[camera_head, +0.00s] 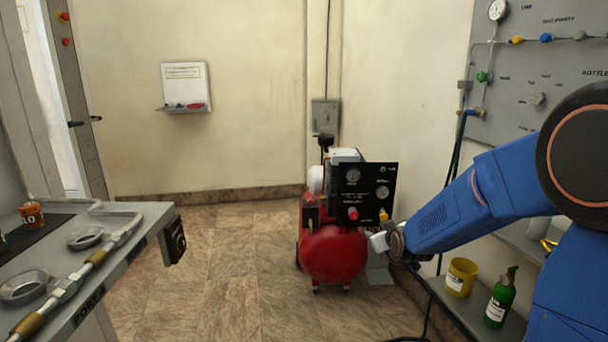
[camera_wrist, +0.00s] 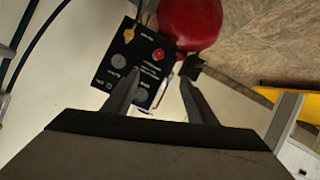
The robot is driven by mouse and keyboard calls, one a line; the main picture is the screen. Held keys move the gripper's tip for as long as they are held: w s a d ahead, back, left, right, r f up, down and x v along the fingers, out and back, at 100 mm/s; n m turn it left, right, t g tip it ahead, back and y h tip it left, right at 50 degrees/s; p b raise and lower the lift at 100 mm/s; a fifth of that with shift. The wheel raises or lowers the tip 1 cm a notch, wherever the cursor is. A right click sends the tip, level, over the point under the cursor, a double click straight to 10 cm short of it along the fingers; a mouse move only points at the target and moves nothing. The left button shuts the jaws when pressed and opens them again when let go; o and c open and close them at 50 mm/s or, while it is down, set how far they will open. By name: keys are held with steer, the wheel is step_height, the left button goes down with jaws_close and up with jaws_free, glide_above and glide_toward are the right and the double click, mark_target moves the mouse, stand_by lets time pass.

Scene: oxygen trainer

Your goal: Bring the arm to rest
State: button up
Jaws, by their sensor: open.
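My blue arm (camera_head: 470,205) reaches in from the right in the head view, with its end near the front of a red compressor (camera_head: 333,252). My gripper (camera_head: 382,241) is beside the compressor's black gauge panel (camera_head: 367,178), at its lower right. In the wrist view, my gripper (camera_wrist: 158,88) shows two dark fingers apart with nothing held between them. The black panel (camera_wrist: 140,62) appears upside down beyond the fingers, with a yellow knob and a red knob. The red tank (camera_wrist: 190,22) is above it. Whether the fingers touch the panel cannot be told.
A grey bench (camera_head: 150,225) with metal fittings stands at the left. A grey shelf (camera_head: 455,298) at the lower right holds a yellow cup (camera_head: 461,277) and a green bottle (camera_head: 501,298). A gauge board (camera_head: 540,70) hangs on the right wall. The tiled floor (camera_head: 235,270) between is clear.

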steer(key=s+d+r+m+g, duration=0.1)
steer(key=s+g, duration=0.3)
steer(key=s, duration=1.9)
steer(key=s+d+r+m+g, duration=0.2)
steer(key=s+d+m+g, duration=0.1)
steer(key=s, duration=2)
steer(key=shift+s+r+m+g, duration=0.2)
steer(key=shift+m+g, duration=0.1)
steer(key=shift+g, duration=0.3)
steer(key=shift+w, duration=0.15)
